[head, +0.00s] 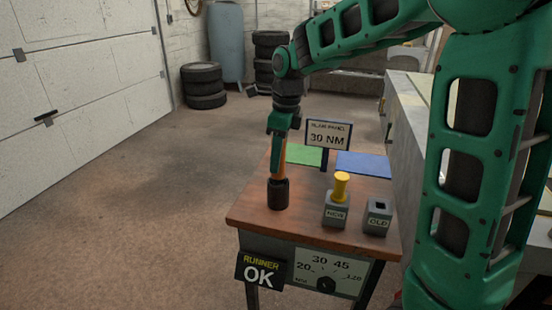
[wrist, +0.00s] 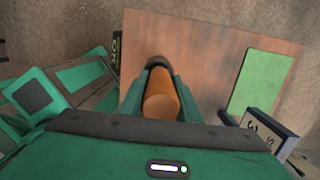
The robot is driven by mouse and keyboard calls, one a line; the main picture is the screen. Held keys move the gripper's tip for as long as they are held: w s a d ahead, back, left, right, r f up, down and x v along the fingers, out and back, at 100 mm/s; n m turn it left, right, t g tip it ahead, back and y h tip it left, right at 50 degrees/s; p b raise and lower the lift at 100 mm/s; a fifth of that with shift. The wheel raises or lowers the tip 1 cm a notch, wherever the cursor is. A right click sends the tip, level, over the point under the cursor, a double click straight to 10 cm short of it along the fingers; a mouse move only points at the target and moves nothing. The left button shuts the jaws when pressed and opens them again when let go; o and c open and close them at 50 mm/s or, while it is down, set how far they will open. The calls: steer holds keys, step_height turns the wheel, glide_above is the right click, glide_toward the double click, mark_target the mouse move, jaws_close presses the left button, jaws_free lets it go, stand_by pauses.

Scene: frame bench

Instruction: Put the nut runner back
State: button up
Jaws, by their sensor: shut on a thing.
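The nut runner (head: 279,164) is an orange shaft standing upright at the left front of the wooden bench (head: 250,215). Its lower end meets a black cylinder (head: 278,195) on the bench top. I cannot tell whether this is a holder around it or part of the tool. My gripper (head: 280,132) points down and is shut on the upper part of the orange shaft. In the wrist view the nut runner (wrist: 162,102) lies between my fingers, with a dark rim beyond it.
A grey NEW block (head: 336,214) holds a yellow piece (head: 341,185). The grey OLD block (head: 377,219) has an empty dark opening. A 30 NM sign (head: 327,135) stands behind, between green (head: 304,155) and blue (head: 362,164) pads. A RUNNER OK sign (head: 260,270) and dial panel (head: 331,272) are in front.

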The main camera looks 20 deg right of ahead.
steer(key=o, duration=1.1)
steer(key=shift+o, duration=0.2)
steer(key=r, duration=0.8)
steer(key=s+d+r, duration=0.1)
steer(key=r, duration=0.3)
steer(key=shift+d, duration=0.1)
steer(key=s+d+f+n, duration=0.5)
steer(key=s+n, duration=0.1)
steer(key=s, duration=0.4)
steer(key=s+d+f+n, duration=0.5)
steer(key=s+d+n, duration=0.1)
steer(key=s, duration=0.4)
steer(key=s+d+f+n+h, duration=0.1)
steer(key=s+d+f+n, duration=0.4)
steer(key=s, duration=0.5)
steer(key=shift+s+d+f+n+g, duration=0.2)
steer(key=shift+s+f+n+g, duration=0.2)
steer(key=shift+n, duration=0.5)
steer(key=shift+w, duration=0.1)
